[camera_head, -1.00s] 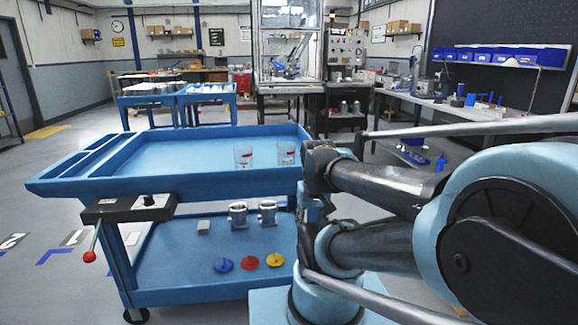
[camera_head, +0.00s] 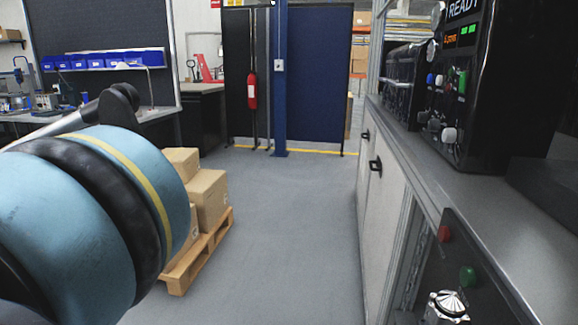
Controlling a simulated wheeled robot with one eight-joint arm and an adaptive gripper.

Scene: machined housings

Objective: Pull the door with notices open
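I see no door that clearly bears notices. White cabinet doors (camera_head: 378,205) with black handles run along the right side, under a grey worktop, and look shut. No notices show on them. Whether any of these is a door I cannot tell. My light blue and black arm fills the lower left. My gripper is not in view, so its state and what it may hold are hidden.
Cardboard boxes (camera_head: 207,198) on a wooden pallet (camera_head: 198,250) stand left of centre, partly behind my arm. A red extinguisher (camera_head: 251,90) hangs at the back. Black equipment (camera_head: 475,90) sits on the right worktop (camera_head: 440,165). Grey floor (camera_head: 290,230) is clear in the middle.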

